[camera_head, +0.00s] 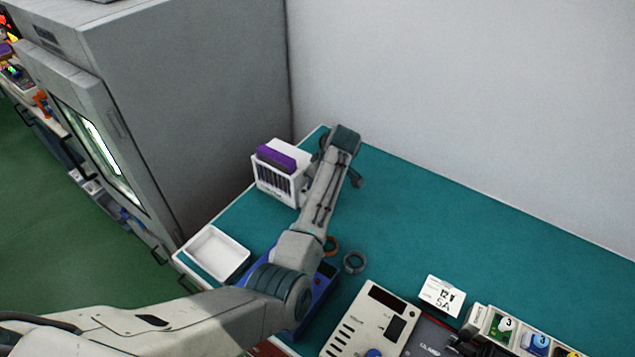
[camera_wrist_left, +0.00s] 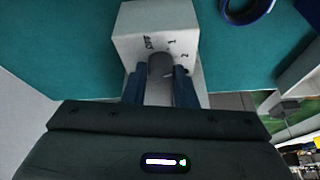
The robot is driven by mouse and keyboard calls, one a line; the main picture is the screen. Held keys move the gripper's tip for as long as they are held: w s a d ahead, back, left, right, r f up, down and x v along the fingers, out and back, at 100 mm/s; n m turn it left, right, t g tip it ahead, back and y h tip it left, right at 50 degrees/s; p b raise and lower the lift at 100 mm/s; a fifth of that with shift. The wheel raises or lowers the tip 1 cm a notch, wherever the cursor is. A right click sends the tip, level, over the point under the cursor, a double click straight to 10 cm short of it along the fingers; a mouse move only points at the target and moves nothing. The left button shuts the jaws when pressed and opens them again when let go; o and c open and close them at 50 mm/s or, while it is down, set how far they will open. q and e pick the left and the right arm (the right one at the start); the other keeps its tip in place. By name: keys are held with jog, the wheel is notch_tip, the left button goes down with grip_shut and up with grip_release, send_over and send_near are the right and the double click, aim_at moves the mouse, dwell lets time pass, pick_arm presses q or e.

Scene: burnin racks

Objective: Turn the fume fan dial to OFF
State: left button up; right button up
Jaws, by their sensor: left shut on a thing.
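In the left wrist view, a grey dial (camera_wrist_left: 160,63) sits on a pale box (camera_wrist_left: 130,25) marked OFF, 1 and 2. The two blue fingers of my left gripper (camera_wrist_left: 160,73) stand on either side of the dial and are shut on it. I cannot tell which mark the dial points to. In the head view, my left arm reaches over the bench to its back corner. The dial and fingertips are hidden there behind the arm. My right gripper is in neither view.
A white box with a purple top (camera_head: 277,157) stands left of my forearm. A white tray (camera_head: 210,268) lies at the bench's left edge, beside a tall grey cabinet (camera_head: 190,90). The back right bench is clear.

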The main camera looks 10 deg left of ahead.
pick_arm(q)
jog(key=n+g+b, duration=0.1)
jog(key=n, duration=0.1)
jog(key=n+g+b, duration=0.1)
jog(key=n+b, duration=0.1)
jog(key=n, duration=0.1)
jog(key=shift+w+f+y, duration=0.15)
jog(key=shift+y, duration=0.15)
jog(key=n+g+b, duration=0.1)
jog(key=n+b, duration=0.1)
jog(key=n, duration=0.2)
jog(key=shift+w, duration=0.1)
jog(key=shift+a+n+g+b, duration=0.1)
jog(key=shift+n+g+b, duration=0.4)
jog(key=shift+n, duration=0.5)
jog(key=n+g+h, duration=0.1)
jog(key=n, duration=0.2)
jog(key=shift+r, duration=0.2)
jog(key=n+g+h+p, duration=0.1)
jog(key=n, duration=0.2)
jog(key=shift+n, duration=0.4)
jog(key=shift+f+h, duration=0.1)
jog(key=shift+h, duration=0.2)
jog(key=o, duration=1)
